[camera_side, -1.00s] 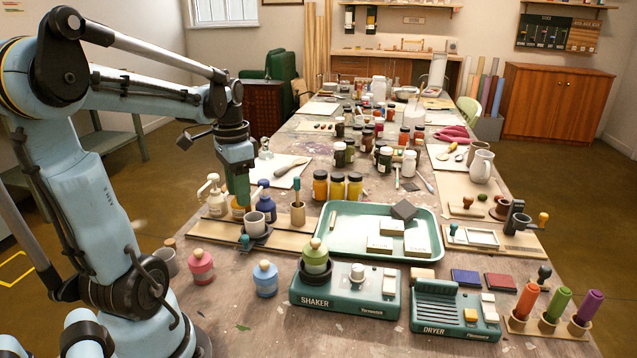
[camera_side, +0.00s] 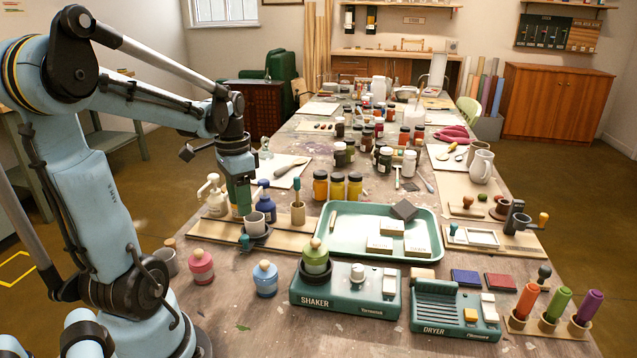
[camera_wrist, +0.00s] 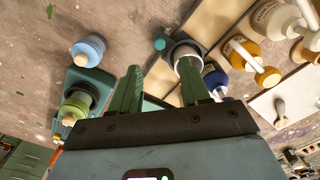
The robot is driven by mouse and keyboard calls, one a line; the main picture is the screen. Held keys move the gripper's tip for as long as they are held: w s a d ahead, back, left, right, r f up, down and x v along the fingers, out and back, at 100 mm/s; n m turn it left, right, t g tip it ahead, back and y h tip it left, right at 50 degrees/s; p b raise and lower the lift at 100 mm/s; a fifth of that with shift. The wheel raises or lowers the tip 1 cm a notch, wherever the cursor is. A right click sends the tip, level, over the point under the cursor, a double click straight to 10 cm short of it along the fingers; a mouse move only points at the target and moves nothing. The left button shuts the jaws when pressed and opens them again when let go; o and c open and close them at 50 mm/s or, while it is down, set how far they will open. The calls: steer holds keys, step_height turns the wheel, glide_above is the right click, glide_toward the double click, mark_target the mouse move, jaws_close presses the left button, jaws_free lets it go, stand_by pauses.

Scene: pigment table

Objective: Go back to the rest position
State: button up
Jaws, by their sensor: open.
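My gripper (camera_side: 243,196) points down over the pump bottle board at the left of the table, with its green fingers in front of the yellow pump bottle. In the wrist view, my gripper (camera_wrist: 160,85) has its two fingers spread apart with nothing between them. A grey cup (camera_side: 257,222) sits in a dark holder just beside and below the fingertips. It also shows beyond the right finger in the wrist view (camera_wrist: 184,55). Whether the fingers touch anything cannot be told.
A white pump bottle (camera_side: 214,198) and a blue one (camera_side: 266,205) stand close around my gripper. A pink jar (camera_side: 200,267) and a light blue jar (camera_side: 265,279) stand nearer. The shaker (camera_side: 345,297) holds a green-lidded jar. A green tray (camera_side: 345,250) lies right.

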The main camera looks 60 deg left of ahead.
mark_target(244, 237)
steer(key=shift+f, duration=4.25)
steer(key=shift+r, duration=0.1)
step_height(244, 237, up, 12)
step_height(244, 237, down, 12)
steer(key=shift+f, duration=0.2)
steer(key=w+d, duration=0.6)
steer(key=shift+w+d+r, duration=0.1)
steer(key=shift+d, duration=0.1)
step_height(244, 237, up, 12)
steer(key=shift+f, duration=0.25)
